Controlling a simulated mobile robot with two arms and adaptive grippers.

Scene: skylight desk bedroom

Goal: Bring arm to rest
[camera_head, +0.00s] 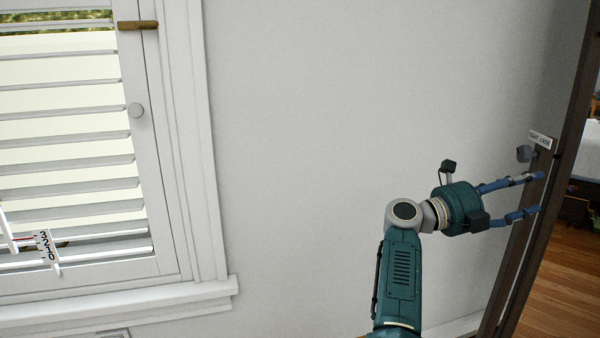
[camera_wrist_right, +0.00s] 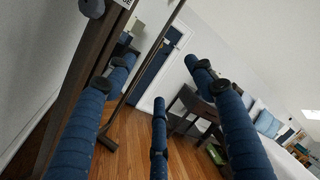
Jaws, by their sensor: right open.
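My right gripper (camera_head: 541,193) is at the right of the head view, its blue fingers spread apart with nothing between them. Its teal arm rises from the bottom edge. The fingertips overlap a tall dark post (camera_head: 553,190) in the picture; whether they touch it I cannot tell. A grey round knob (camera_head: 524,153) and a small white label (camera_head: 540,140) are just above the fingers. In the right wrist view the blue fingers (camera_wrist_right: 158,75) are spread, and the knob (camera_wrist_right: 92,8) shows at the top left. My left gripper is not in view.
A shuttered window (camera_head: 70,140) with a white sill (camera_head: 120,307) is at the left. A numbered scale (camera_head: 48,248) stands before it. Bare grey wall (camera_head: 300,150) lies between window and arm. Wooden floor (camera_head: 560,275) and a desk (camera_wrist_right: 190,108) show beyond the post.

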